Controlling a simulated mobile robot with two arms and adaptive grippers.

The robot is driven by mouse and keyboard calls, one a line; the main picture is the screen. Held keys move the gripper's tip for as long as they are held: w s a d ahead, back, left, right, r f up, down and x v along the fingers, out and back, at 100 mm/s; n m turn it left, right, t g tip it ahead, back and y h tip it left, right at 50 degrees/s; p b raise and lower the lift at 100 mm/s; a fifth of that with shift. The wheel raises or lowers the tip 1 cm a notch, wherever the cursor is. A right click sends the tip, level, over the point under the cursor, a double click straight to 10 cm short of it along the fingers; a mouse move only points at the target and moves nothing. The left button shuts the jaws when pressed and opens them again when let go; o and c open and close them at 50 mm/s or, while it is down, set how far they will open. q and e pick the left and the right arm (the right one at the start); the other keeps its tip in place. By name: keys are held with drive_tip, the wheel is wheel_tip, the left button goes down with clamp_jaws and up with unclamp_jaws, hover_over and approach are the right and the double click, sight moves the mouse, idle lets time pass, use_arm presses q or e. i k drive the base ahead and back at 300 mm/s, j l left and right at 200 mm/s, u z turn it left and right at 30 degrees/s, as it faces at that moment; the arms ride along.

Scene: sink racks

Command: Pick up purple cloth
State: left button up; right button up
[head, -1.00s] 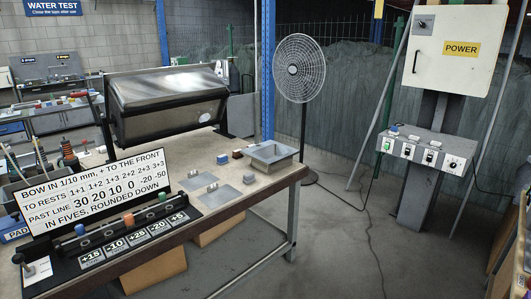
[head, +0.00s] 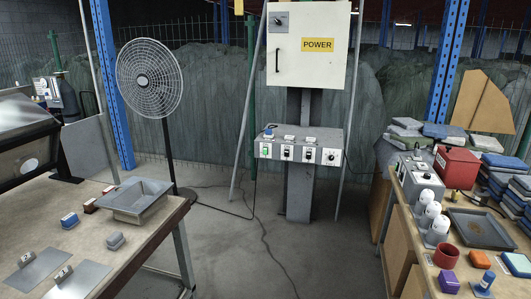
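A small purple item (head: 448,281), perhaps the folded purple cloth, lies near the front left edge of the right-hand table (head: 398,217). It is too small to tell its material. A dark red cup (head: 446,256) stands just behind it, and an orange item (head: 479,259) lies to its right. Neither of my grippers shows in the head view.
White-topped bottles (head: 432,213), a grey tray (head: 480,229) and a red box (head: 456,166) crowd the right-hand table. A fan (head: 150,78) and power cabinet (head: 308,50) stand behind. Floor between tables is clear except cables.

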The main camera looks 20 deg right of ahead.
sight(448, 281)
drive_tip(key=i+z, duration=0.15)
drive_tip(key=z, duration=0.25)
drive_tip(key=i+z, duration=0.15)
drive_tip(key=z, duration=0.25)
drive_tip(key=i+z, duration=0.15)
drive_tip(key=z, duration=0.3)
drive_tip(key=i+j+z, duration=0.1)
drive_tip(key=z, duration=0.3)
drive_tip(key=i+j+z, duration=0.1)
drive_tip(key=j+z, duration=0.15)
drive_tip(key=z, duration=0.15)
